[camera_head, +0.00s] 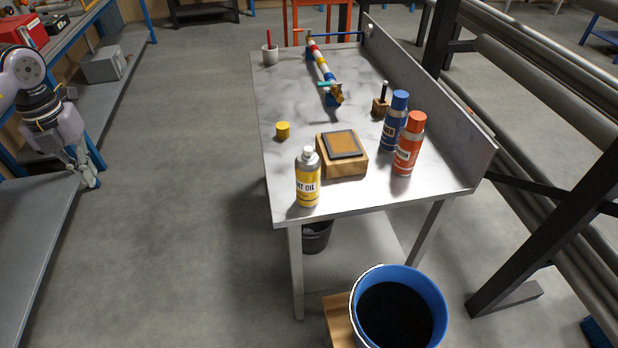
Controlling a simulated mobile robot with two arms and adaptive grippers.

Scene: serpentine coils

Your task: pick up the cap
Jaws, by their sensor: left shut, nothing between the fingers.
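A small yellow cap (282,130) stands on the near left part of the pale marbled workbench (290,90), close to its left edge. A yellow and white oil bottle (308,182) stands upright at the bench's front left, nearer to me than the cap. My left gripper (90,178) hangs at the far left of the view, pointing down beside a grey bench top. It is shut and empty, well away from the cap across the open floor. My right gripper is not in view.
A wooden block with a dark-framed pad (341,144) sits right of the cap. Blue (394,124) and red (409,146) spray cans stand farther right. A striped rod (321,62) lies toward the back. A blue bucket (436,290) stands in front. Bare floor separates the benches.

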